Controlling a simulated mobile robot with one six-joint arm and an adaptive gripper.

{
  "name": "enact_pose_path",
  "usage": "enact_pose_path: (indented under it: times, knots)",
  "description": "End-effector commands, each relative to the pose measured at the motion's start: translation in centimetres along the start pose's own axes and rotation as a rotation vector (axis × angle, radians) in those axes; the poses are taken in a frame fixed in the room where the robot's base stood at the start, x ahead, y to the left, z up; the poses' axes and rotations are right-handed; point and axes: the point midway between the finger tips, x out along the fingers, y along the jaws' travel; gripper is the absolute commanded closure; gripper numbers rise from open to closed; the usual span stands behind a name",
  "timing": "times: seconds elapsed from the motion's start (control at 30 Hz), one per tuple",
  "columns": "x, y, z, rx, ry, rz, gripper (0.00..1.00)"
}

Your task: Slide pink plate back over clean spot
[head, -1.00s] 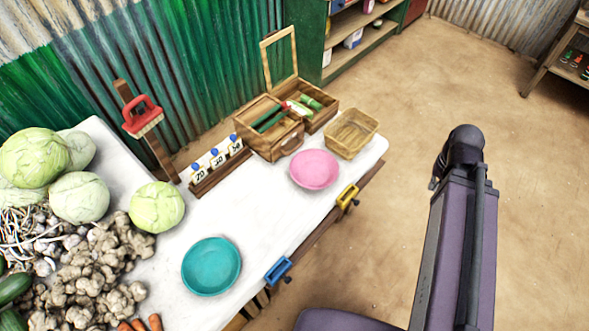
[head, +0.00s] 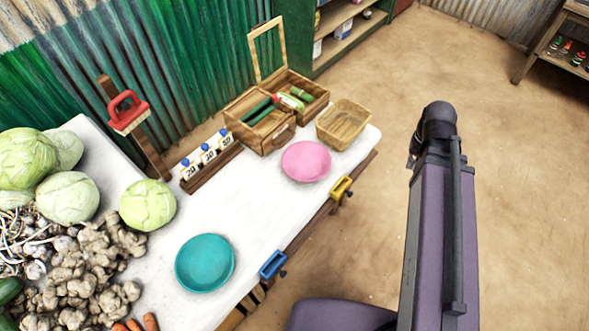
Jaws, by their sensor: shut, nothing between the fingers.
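The pink plate (head: 306,161) lies flat on the white tabletop (head: 225,215), near its far right end. It is in front of the wooden box and close to the yellow clamp. I cannot make out a distinct clean spot on the tabletop; anything under the plate is hidden. My purple and black arm rises at the right over the floor, well clear of the plate. My gripper cannot be made out in this view.
A teal plate (head: 205,263) sits nearer on the table. A wicker basket (head: 343,124), an open wooden box (head: 262,123) and a numbered rack (head: 210,157) stand behind the pink plate. Yellow (head: 341,187) and blue (head: 272,264) clamps grip the front edge. Vegetables fill the left.

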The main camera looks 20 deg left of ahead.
Motion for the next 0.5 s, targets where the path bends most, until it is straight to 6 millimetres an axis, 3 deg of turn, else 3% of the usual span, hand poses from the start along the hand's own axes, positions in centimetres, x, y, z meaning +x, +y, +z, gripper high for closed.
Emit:
enact_pose_path:
  times: [0.27, 0.5]
  knots:
    - [5.0, -7.1, -4.8, 0.077, -0.042, -0.032, 1.0]
    - [9.7, -15.8, -8.4, 0.179, -0.102, -0.053, 1.0]
